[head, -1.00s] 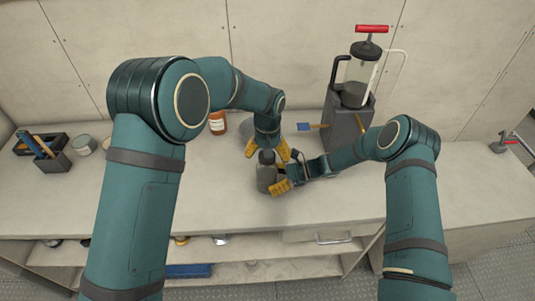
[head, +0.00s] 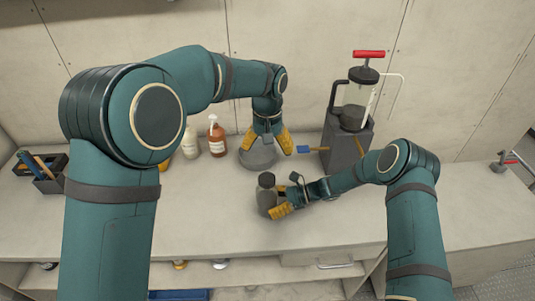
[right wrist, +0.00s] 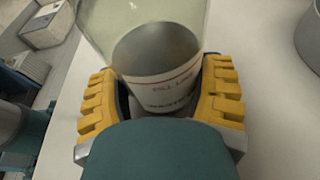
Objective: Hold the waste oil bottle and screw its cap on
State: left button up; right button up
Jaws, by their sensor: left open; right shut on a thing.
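The waste oil bottle (head: 264,199) stands at the middle of the bench in the head view, with a dark round top (head: 266,180). I cannot tell whether that top is the cap or how far it is screwed on. My right gripper (head: 279,203) is shut around the bottle's side. In the right wrist view the clear bottle (right wrist: 160,60) holds dark oil, with a pale label between the yellow fingers; its top is out of frame. My left gripper (head: 268,143) is open, apart from the bottle, behind and above it. I see nothing between its fingers.
A grey round pan (head: 247,161) lies beneath my left gripper. A brown bottle (head: 217,142) and a pale bottle (head: 190,145) stand to its left. A pump canister with a red handle (head: 369,53) stands at the back right. The front of the bench is mostly clear.

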jog(key=o, duration=1.3)
jog(key=shift+d, duration=0.15)
jog(key=v, duration=1.1)
jog(key=shift+d+r, duration=0.2)
jog(key=shift+d, duration=0.15)
